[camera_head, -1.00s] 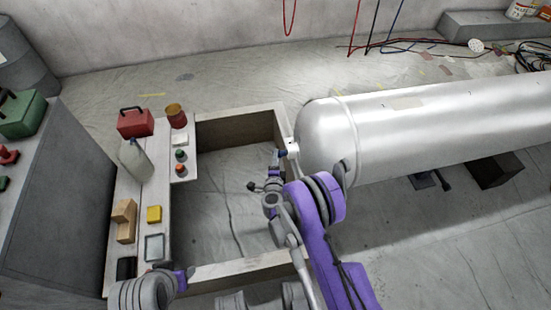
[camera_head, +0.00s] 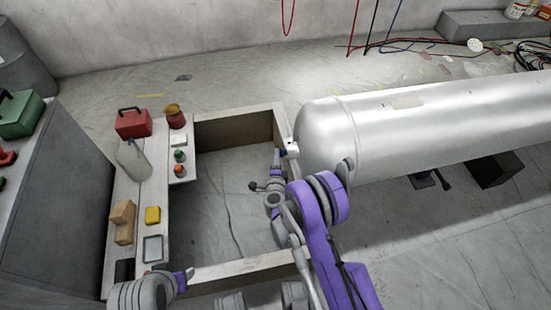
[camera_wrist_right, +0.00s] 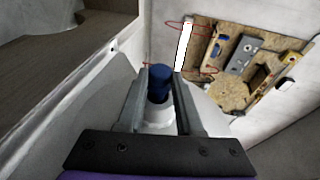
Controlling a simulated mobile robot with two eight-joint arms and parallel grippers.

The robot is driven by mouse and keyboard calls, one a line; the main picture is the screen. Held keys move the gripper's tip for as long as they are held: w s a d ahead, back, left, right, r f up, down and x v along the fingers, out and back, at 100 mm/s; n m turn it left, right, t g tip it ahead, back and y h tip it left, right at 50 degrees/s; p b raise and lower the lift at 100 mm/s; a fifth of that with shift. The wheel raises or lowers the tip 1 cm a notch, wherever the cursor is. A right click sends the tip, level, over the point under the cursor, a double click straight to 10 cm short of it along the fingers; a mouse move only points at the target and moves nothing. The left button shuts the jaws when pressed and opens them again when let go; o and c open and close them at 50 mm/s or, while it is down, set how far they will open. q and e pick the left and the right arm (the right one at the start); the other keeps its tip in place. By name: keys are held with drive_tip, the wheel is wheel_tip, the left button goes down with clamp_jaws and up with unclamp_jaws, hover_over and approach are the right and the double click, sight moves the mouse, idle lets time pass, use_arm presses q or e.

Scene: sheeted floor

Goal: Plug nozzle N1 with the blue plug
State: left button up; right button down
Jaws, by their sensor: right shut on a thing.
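The blue plug (camera_wrist_right: 158,84) shows between the two fingers of my right gripper (camera_wrist_right: 160,88) in the wrist view. The fingers are shut on it. A white nozzle (camera_wrist_right: 157,118) lies right at the plug, in line with it; how deep the plug sits in it I cannot tell. In the head view, my right gripper (camera_head: 279,155) is at the white nozzle (camera_head: 292,149) on the left end of the tank (camera_head: 420,125). The nozzle's label is not readable. My left arm's end (camera_head: 180,281) is at the lower left; its fingers are not clear.
A wooden frame (camera_head: 245,275) stands left of the tank around bare floor. Its left board holds a red toolbox (camera_head: 133,123), a bottle (camera_head: 133,160), wooden blocks (camera_head: 123,222) and a yellow block (camera_head: 153,215). A grey cabinet (camera_head: 50,220) stands far left.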

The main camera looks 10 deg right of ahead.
drive_tip(key=shift+d, duration=0.8)
drive_tip(key=shift+c, duration=2.4)
unclamp_jaws()
